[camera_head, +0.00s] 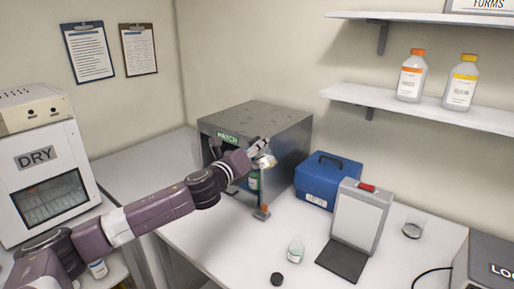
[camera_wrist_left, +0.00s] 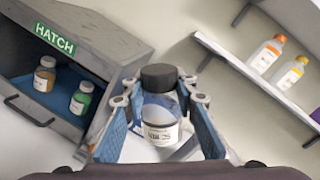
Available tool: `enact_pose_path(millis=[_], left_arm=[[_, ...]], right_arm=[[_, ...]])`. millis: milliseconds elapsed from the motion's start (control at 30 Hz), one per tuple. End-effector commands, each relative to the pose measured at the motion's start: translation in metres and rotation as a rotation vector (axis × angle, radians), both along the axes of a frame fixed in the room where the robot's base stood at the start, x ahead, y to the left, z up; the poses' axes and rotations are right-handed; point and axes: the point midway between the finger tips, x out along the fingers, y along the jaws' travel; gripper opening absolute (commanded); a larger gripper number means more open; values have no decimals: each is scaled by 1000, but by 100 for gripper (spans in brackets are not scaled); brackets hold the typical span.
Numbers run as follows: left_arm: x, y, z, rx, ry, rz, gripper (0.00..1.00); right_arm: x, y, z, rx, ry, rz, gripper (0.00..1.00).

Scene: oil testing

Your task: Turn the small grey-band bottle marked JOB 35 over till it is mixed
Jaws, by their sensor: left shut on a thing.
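My left gripper (camera_head: 262,154) is shut on a small clear bottle (camera_wrist_left: 160,118) with a dark cap, held in the air in front of the hatch box. In the left wrist view the bottle sits between the blue-padded fingers (camera_wrist_left: 160,125), cap toward the top of the picture. My right gripper is not in view.
The open grey hatch (camera_head: 270,118) holds an amber bottle (camera_wrist_left: 45,75) and a green one (camera_wrist_left: 81,98).

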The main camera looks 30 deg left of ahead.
Motion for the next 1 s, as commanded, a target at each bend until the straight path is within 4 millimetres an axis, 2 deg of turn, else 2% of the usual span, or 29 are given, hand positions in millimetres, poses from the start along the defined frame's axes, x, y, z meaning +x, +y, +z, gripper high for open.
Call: enact_pose_path(millis=[267,633,1000], left_arm=[[0,0,1,-20,-3,0,2],[0,0,1,-557,-55,0,2],[0,0,1,-631,-62,0,2]], right_arm=[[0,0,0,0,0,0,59],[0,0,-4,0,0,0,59],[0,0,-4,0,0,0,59]])
